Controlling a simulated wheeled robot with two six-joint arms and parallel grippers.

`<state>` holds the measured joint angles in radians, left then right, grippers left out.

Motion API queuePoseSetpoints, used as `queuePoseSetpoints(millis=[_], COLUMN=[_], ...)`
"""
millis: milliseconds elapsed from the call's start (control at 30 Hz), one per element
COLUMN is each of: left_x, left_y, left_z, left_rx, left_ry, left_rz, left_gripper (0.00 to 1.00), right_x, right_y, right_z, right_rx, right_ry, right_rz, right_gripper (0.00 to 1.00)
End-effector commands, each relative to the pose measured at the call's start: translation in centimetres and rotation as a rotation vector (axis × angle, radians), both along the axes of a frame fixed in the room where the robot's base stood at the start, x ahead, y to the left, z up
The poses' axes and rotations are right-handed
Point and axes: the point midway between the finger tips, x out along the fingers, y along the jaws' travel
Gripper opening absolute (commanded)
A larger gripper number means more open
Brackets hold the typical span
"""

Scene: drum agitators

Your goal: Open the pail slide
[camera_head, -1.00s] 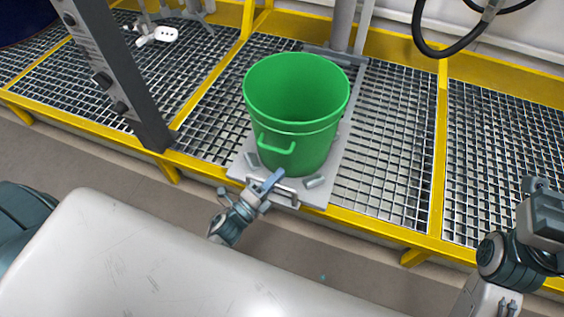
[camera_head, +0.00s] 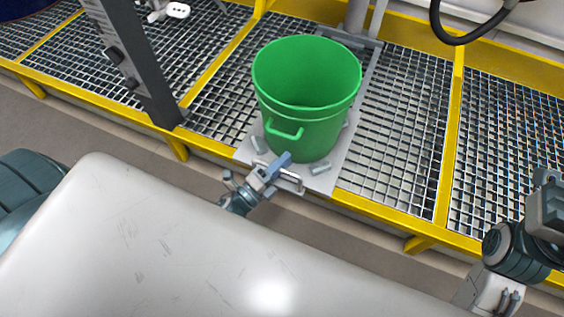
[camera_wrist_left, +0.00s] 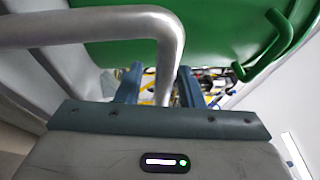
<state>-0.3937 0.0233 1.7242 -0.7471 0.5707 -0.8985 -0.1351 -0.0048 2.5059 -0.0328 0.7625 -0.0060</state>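The pail slide (camera_head: 322,183) is a flat grey plate with a metal bar handle (camera_head: 292,181) at its front edge. The green pail (camera_head: 305,90) stands upright on it. My left gripper (camera_head: 277,166) is at the handle. In the left wrist view, the handle (camera_wrist_left: 85,24) bends down between the fingers (camera_wrist_left: 158,86). A gap shows beside the bar, so the gripper looks open around it. My right gripper (camera_head: 548,208) is at the right edge, away from the slide; its fingers do not show clearly.
The slide sits on a grated platform with a yellow frame (camera_head: 376,211). A grey post (camera_head: 136,68) stands left of the pail. A black hose (camera_head: 450,38) hangs at the upper right. Floor (camera_head: 60,125) shows in front of the platform.

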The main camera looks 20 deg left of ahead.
Motion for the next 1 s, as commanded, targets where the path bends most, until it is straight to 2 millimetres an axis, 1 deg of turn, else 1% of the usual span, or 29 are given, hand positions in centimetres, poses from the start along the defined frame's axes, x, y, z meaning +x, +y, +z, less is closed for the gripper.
queuePoseSetpoints(millis=[67,167,400,500,600,733,1000], left_x=[-0.4,-1.6,-6.0,-7.6,-8.8,-9.6,-9.8], left_y=[0.2,0.6,2.5,3.2,3.7,4.0,4.1], left_z=[-0.1,-0.4,-1.2,-1.5,-1.7,-1.9,-1.9], left_rx=[0.0,0.002,0.0,0.002,0.001,0.001,0.0], left_ry=[0.001,0.004,0.005,0.004,0.003,0.002,0.001], left_rz=[-0.001,-0.002,-0.002,-0.002,-0.001,-0.001,0.0], left_gripper=[0.34,0.34,0.34,0.34,0.34,0.34,0.34], right_x=[0.0,0.0,0.0,-0.1,0.0,0.0,0.0], right_y=[0.0,0.0,0.0,0.0,0.0,0.0,0.0], right_z=[0.1,0.2,0.7,0.8,0.9,0.8,0.8], right_rx=[0.0,0.0,0.0,-0.004,-0.007,-0.009,-0.009], right_ry=[0.0,0.0,-0.004,-0.003,0.001,0.004,0.005], right_rz=[0.0,0.0,0.003,0.005,0.007,0.008,0.008], right_gripper=[0.0,0.0,0.0,0.0,0.0,0.0,0.0])
